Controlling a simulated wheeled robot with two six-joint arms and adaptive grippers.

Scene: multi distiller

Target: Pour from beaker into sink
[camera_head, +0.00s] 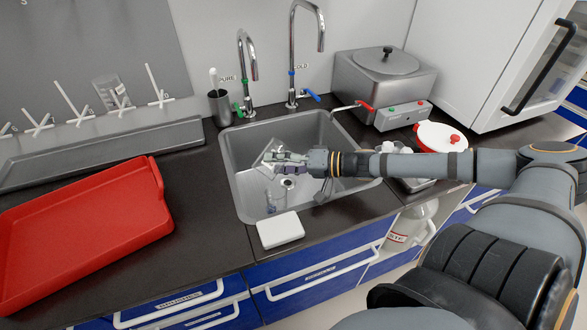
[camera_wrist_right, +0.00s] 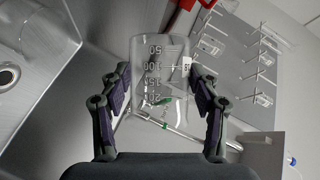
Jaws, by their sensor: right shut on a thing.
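My right gripper (camera_head: 289,163) reaches in from the right over the sink (camera_head: 236,165). It is shut on a clear glass beaker (camera_head: 267,153), held above the basin and tilted. In the right wrist view the fingers (camera_wrist_right: 160,92) press on both sides of the beaker (camera_wrist_right: 158,62), whose printed scale appears upside down. Any liquid in it cannot be made out. The sink's metal wall and drain also show in the right wrist view (camera_wrist_right: 60,45). My left gripper is not in view.
Two taps (camera_head: 245,70) (camera_head: 292,60) rise behind the sink. A red tray (camera_head: 85,235) lies to the left, and a white block (camera_head: 280,230) sits at the front edge. A metal bath (camera_head: 385,85) and a red-and-white lidded dish (camera_head: 440,138) stand to the right.

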